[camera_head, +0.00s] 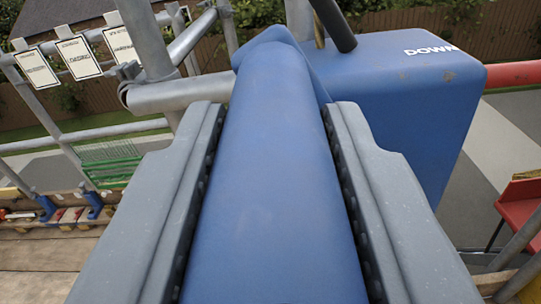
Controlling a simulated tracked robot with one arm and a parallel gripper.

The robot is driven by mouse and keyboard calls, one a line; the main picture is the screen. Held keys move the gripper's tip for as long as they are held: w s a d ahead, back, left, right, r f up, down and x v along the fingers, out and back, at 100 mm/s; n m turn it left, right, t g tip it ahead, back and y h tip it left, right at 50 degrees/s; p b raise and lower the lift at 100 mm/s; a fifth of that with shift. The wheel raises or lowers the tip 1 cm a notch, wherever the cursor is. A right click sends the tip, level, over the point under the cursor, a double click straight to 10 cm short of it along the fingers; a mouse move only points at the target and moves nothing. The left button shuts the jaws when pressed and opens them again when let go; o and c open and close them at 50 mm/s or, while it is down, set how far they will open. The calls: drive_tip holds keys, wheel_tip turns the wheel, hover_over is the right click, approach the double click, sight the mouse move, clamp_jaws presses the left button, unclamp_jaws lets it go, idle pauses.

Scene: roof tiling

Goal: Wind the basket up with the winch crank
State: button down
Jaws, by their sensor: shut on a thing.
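A thick blue bar (275,200), which looks like the winch crank's handle, fills the middle of the view and runs away from me. My gripper (277,135) is shut on it, with one grey jaw along each side. Beyond its far end is a large blue box (410,110), which looks like the winch housing, with white lettering "DOWN" on its top right. The join between bar and box is partly hidden. I cannot make out the basket for certain; a green mesh thing (110,163) shows at the left.
Grey scaffold tubes (175,95) with a clamp stand close at the upper left. Several white signs (78,57) hang on a rail there. A red tube (514,73) and a red thing (520,214) are at the right. Wooden boards (45,252) lie lower left.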

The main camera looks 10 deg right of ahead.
drive_tip(key=c, duration=1.1)
unclamp_jaws()
drive_tip(key=shift+d, duration=0.1)
drive_tip(key=shift+s, duration=0.1)
drive_tip(key=shift+s+a, duration=0.2)
drive_tip(key=shift+s, duration=0.05)
drive_tip(key=b+v, duration=0.1)
drive_tip(key=v, duration=1.2)
